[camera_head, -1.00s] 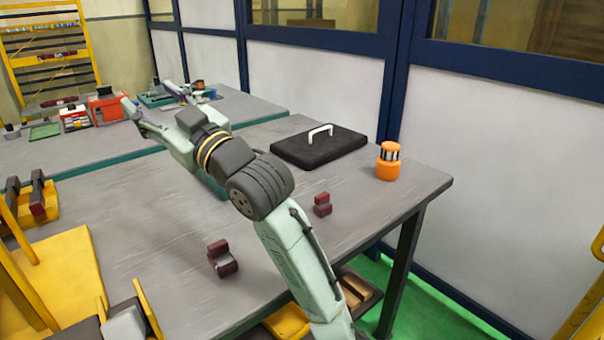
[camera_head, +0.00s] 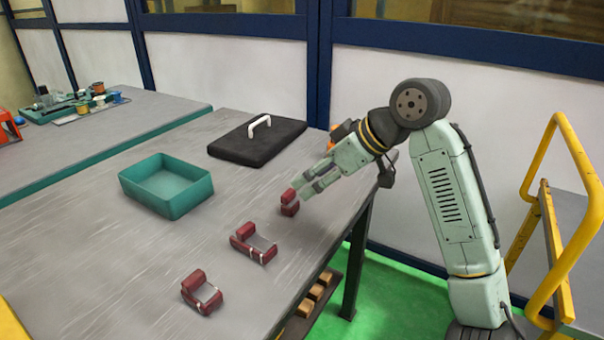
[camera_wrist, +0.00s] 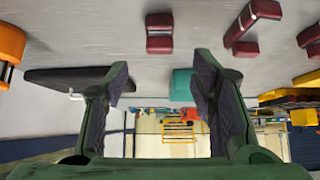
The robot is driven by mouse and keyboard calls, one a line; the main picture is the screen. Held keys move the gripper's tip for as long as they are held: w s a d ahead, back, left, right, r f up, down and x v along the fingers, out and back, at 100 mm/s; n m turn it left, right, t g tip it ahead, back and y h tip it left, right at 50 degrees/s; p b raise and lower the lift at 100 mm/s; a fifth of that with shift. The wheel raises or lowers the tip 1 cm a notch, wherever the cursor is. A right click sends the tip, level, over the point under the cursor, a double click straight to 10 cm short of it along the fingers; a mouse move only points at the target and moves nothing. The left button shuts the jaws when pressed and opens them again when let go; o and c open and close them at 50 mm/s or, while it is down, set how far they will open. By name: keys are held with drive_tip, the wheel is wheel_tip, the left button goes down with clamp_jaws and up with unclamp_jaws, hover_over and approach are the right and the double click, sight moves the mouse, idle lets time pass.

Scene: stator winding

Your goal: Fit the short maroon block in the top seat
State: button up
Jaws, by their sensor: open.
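Three maroon pieces lie in a row on the grey table. The far one (camera_head: 289,203) is compact, the middle one (camera_head: 240,245) is longer and bracket-shaped, and the near one (camera_head: 190,288) is also bracket-shaped; I cannot tell for sure which is the short block. My gripper (camera_head: 308,185) reaches down beside the far piece. In the wrist view my gripper (camera_wrist: 162,72) is open with nothing between its fingers. The compact piece (camera_wrist: 160,33) shows beyond the fingertips, and the longer piece (camera_wrist: 238,30) is to its right. I cannot make out the top seat.
A teal tray (camera_head: 127,184) stands left on the table. A black case (camera_head: 245,154) with a white handle lies at the back. An orange object (camera_wrist: 8,50) shows at the left of the wrist view. A yellow rail (camera_head: 588,165) stands at the right, off the table.

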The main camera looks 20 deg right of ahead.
sight(291, 193)
drive_tip(key=shift+b+x, duration=2.1)
drive_tip(key=shift+x, duration=2.8)
drive_tip(key=shift+c, duration=0.2)
clamp_jaws()
drive_tip(key=shift+r, duration=0.1)
wheel_tip(291, 193, up, 6)
drive_tip(key=p, duration=0.5)
drive_tip(key=shift+p, duration=0.3)
